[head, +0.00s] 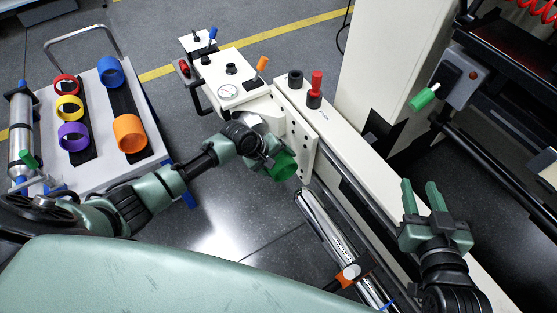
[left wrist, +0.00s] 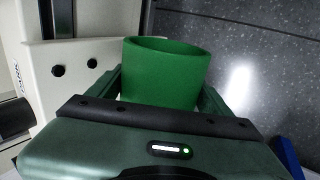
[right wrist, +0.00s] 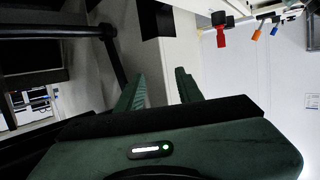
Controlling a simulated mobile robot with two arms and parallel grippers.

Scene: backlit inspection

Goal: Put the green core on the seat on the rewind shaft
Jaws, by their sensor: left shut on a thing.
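The green core (head: 284,167) is a short hollow ring. My left gripper (head: 275,157) is shut on it and holds it up beside the end of the white machine beam. In the left wrist view the green core (left wrist: 165,75) sits between the two fingers, its open end facing up. A shiny metal shaft (head: 325,228) runs along the machine below and right of the core, with an orange collar (head: 350,272) near its lower end; I cannot tell whether this is the rewind shaft. My right gripper (head: 422,197) is open and empty over the machine's right side.
A white cart (head: 152,160) at left carries red, yellow, purple, blue and orange rings on black strips. The white beam (head: 345,145) bears a red-topped knob (head: 316,82). Grey floor is open between cart and machine.

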